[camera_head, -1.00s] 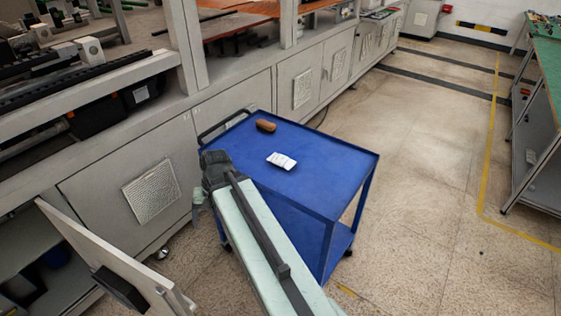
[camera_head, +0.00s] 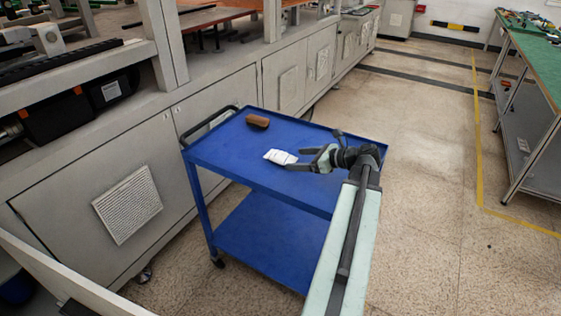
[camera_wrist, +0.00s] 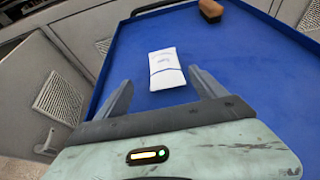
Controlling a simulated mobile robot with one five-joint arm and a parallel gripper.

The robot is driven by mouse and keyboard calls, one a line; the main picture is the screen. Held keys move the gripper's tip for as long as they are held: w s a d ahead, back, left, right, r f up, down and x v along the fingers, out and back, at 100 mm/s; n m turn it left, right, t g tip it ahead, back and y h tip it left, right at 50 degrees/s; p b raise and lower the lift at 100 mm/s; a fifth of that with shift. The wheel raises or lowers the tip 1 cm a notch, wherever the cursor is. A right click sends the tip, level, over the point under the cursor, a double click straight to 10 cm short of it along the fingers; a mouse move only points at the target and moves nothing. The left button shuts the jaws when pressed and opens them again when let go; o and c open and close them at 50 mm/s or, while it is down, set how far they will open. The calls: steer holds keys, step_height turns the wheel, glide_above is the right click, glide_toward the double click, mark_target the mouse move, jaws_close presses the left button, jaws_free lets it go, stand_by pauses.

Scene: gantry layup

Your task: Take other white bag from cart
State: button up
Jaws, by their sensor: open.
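A white bag (camera_head: 280,157) lies flat on the top of the blue cart (camera_head: 240,160). In the wrist view the bag (camera_wrist: 165,68) lies just beyond and between my open fingertips, with a thin dark band across it. My gripper (camera_head: 310,160) is open and empty, over the cart top to the right of the bag. In the wrist view its two fingers (camera_wrist: 160,88) are spread wide. I cannot tell how high the fingertips are above the cart.
A brown brush-like block (camera_head: 257,121) lies near the cart's far left corner; it also shows in the wrist view (camera_wrist: 211,10). Grey gantry cabinets (camera_head: 215,110) stand along the left. A green-topped workbench (camera_head: 540,60) stands at the right. The floor between is clear.

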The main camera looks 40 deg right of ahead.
mark_target(290, 158)
steer(key=b+x, duration=0.1)
steer(key=x, duration=0.3)
steer(key=d+b+x, duration=0.1)
steer(key=x, duration=0.2)
steer(key=shift+f+b, duration=0.25)
steer(key=shift+b, duration=0.1)
steer(key=shift+w+a, duration=0.1)
steer(key=shift+w, duration=0.1)
steer(key=shift+s+r, duration=0.1)
steer(key=c, duration=1.5)
step_height(290, 158, up, 10)
steer(key=p, duration=1)
steer(key=shift+r, duration=0.15)
steer(key=shift+c, duration=0.2)
